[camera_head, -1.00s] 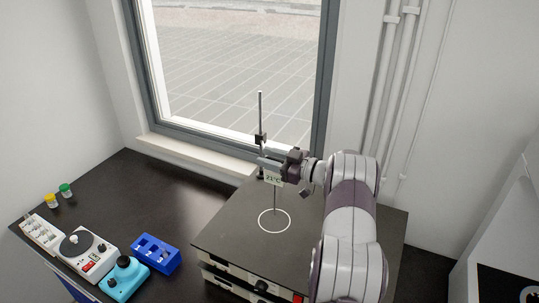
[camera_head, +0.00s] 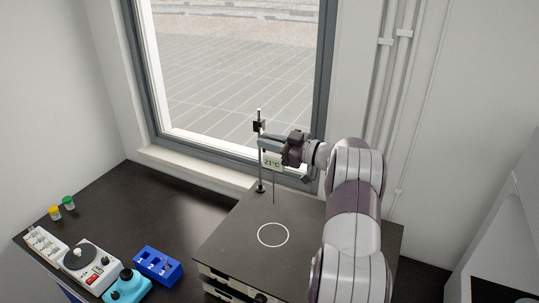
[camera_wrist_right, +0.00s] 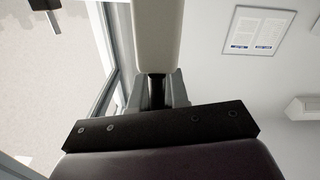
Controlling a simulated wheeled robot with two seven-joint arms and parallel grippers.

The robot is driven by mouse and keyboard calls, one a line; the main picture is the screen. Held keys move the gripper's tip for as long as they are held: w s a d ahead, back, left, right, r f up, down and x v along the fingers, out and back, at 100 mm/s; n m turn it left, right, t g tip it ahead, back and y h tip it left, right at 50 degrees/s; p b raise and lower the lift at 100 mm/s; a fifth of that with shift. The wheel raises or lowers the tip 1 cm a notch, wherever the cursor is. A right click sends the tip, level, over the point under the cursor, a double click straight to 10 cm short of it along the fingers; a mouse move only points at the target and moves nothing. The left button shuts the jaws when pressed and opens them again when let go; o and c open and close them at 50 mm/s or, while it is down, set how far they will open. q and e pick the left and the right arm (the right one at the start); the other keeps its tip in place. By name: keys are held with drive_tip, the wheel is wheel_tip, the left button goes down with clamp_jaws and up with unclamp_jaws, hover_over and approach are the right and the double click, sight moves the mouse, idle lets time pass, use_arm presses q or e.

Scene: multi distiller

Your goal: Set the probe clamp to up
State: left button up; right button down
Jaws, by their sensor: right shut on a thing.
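The probe clamp (camera_head: 258,126) is a small dark block near the top of a thin upright rod (camera_head: 261,160). My right gripper (camera_head: 279,144) is shut at the clamp and probe assembly, just right of the rod. In the right wrist view, the fingers (camera_wrist_right: 157,92) close on a narrow dark part below a cream-coloured body (camera_wrist_right: 157,35); the exact contact is partly hidden. My left gripper is not in view.
The flat dark plate (camera_head: 225,245) with a white ring (camera_head: 273,235) lies below the probe, with bare space around the ring. A blue rack (camera_head: 158,266), a turquoise device (camera_head: 126,287) and a white device (camera_head: 92,265) stand left. The window (camera_head: 235,80) is behind the rod.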

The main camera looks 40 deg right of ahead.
drive_tip(key=shift+d+r, duration=0.1)
drive_tip(key=shift+r, duration=1)
drive_tip(key=c, duration=1.3)
unclamp_jaws()
drive_tip(key=shift+w, duration=0.1)
drive_tip(key=shift+o, duration=0.5)
drive_tip(key=shift+w+f, duration=0.15)
drive_tip(key=shift+f, duration=0.05)
drive_tip(key=shift+f, duration=0.1)
drive_tip(key=b+v, duration=0.6)
drive_tip(key=v, duration=0.6)
drive_tip(key=shift+s, duration=0.3)
